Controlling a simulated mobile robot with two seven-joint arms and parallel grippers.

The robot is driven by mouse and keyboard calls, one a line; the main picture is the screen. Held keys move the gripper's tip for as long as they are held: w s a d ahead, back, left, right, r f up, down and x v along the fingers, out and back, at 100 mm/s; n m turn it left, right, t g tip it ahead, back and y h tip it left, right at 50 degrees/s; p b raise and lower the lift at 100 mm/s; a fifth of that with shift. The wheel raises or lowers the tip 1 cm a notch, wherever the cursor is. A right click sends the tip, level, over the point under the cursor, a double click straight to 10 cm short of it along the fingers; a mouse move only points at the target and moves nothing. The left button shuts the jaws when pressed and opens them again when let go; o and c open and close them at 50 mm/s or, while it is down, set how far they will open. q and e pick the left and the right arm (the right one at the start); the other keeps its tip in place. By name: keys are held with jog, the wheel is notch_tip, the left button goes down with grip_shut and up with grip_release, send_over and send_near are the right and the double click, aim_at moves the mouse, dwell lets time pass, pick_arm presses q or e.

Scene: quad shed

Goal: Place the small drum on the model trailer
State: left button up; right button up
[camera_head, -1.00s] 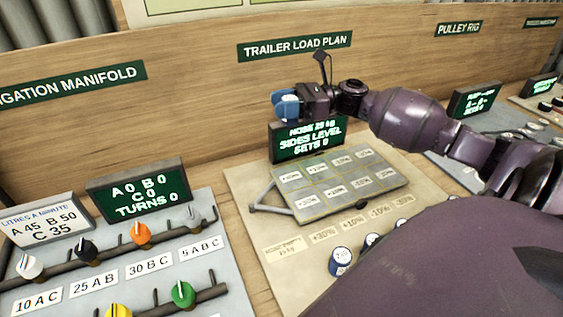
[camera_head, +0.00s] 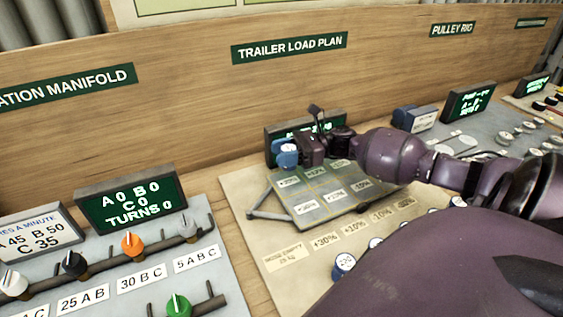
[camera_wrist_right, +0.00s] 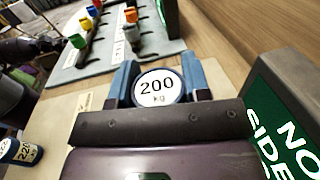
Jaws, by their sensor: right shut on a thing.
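My right gripper (camera_head: 287,157) is shut on a small blue drum with a white lid, which reads "200 kg" in the right wrist view (camera_wrist_right: 157,87). The blue fingers stand on both sides of it. The gripper is low over the far left part of the model trailer (camera_head: 333,206), a grey-green flat bed with labelled cells and a drawbar at its left. I cannot tell whether the drum touches the bed. Part of the far cells is hidden by the gripper.
A dark green display (camera_head: 275,138) stands behind the trailer, partly hidden by my arm. Another drum (camera_head: 343,266) stands in front of the trailer, with more partly hidden by my arm. The irrigation manifold's knobs (camera_head: 132,243) lie to the left.

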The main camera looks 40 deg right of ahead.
aim_at(283, 168)
jog(key=shift+f, duration=0.45)
notch_tip(283, 168, down, 4)
jog(key=shift+r+b, duration=0.1)
jog(key=shift+b, duration=0.35)
jog(key=shift+f, duration=0.3)
jog(key=o, duration=1)
jog(key=shift+c, duration=0.2)
jog(key=shift+r, duration=0.2)
jog(key=v, duration=1)
jog(key=shift+s+d+f, duration=0.1)
jog(key=shift+d+f, duration=0.05)
jog(key=shift+d, duration=0.25)
jog(key=shift+s+d, duration=0.3)
jog(key=shift+d, duration=0.2)
